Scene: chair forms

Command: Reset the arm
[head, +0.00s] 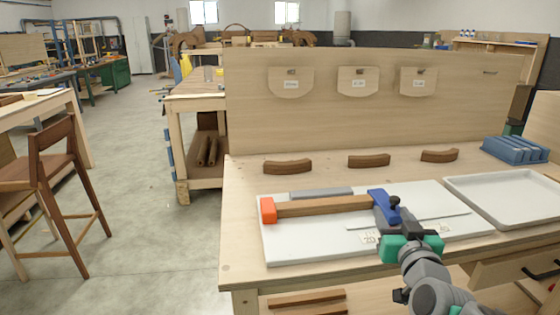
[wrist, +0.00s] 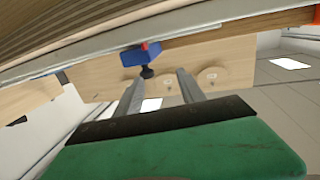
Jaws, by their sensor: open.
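My gripper (head: 392,222) is low over the white board on the bench, at the right end of a bar with an orange end (head: 268,210) and a blue end piece (head: 381,202). In the wrist view my gripper (wrist: 160,85) shows two grey fingers spread apart with nothing held between them. The blue piece (wrist: 139,55) with its dark knob lies beyond the fingertips there. In the head view the fingers are close to the blue piece, and I cannot tell whether they touch it. The gripper hides part of the board.
The white board (head: 285,246) lies on the bench (head: 242,235). A white tray (head: 480,206) and a blue rack (head: 515,148) are at right. Curved wooden pieces (head: 288,167) line the back, below an upright panel (head: 250,120). A wooden chair (head: 60,170) stands left; the floor between is clear.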

